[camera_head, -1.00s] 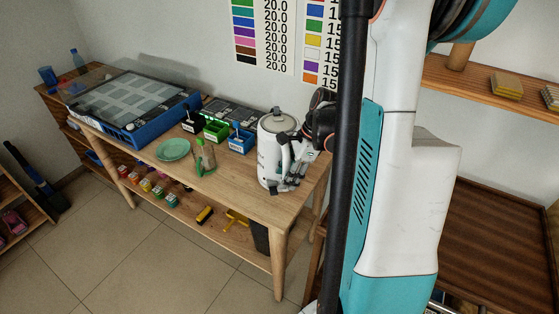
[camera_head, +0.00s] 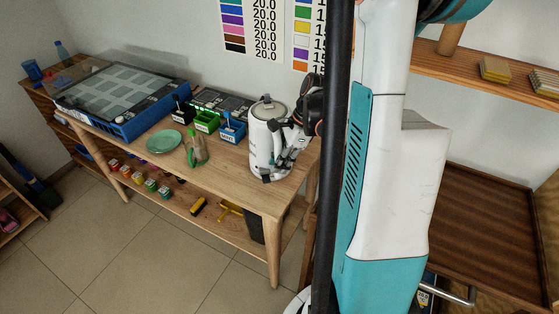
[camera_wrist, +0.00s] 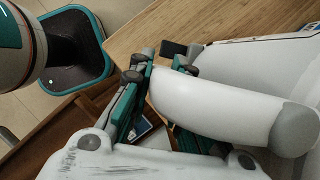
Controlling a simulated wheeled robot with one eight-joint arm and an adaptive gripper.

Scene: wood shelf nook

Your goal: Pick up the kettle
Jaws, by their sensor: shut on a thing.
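The white kettle (camera_head: 262,146) with a grey lid stands upright near the right end of the wooden table (camera_head: 232,185). My gripper (camera_head: 283,148) is at the kettle's right side, shut on its handle. In the wrist view the thick white handle (camera_wrist: 220,108) with a grey end runs from between the fingers of my gripper (camera_wrist: 160,85). The white kettle body (camera_wrist: 255,65) shows behind it. The fingers hide part of the handle, and I see no clear gap under the kettle.
A blue-framed panel (camera_head: 120,125) lies further left. The wall is behind; the table's front strip is clear.

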